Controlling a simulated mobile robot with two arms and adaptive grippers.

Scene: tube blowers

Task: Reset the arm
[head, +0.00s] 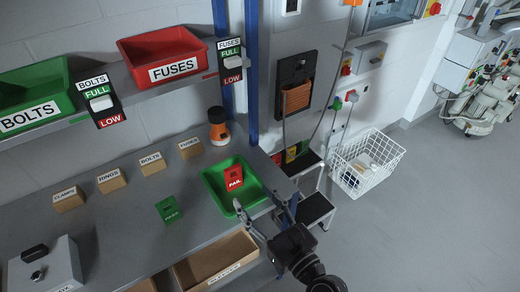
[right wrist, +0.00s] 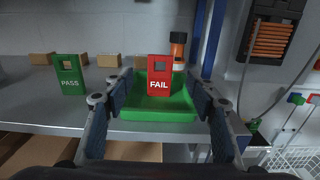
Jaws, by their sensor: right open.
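My right gripper (head: 262,222) is at the front edge of the bench, just in front of the green tray (head: 212,181). Its fingers are spread and empty, and they also show in the right wrist view (right wrist: 160,105) on either side of the tray. A red FAIL tag (head: 234,178) stands in the tray. It appears between the fingers in the right wrist view (right wrist: 160,77), beyond them and apart from them. A green PASS tag (head: 168,210) is on the bench left of the tray. My left gripper is in neither view.
Small labelled cardboard boxes (head: 110,181) line the back of the bench. An orange and black bottle (head: 219,127) stands behind the tray. A shelf above holds a red FUSES bin (head: 165,54) and a green BOLTS bin (head: 30,97). A white wire basket (head: 366,162) is at right; floor beyond is open.

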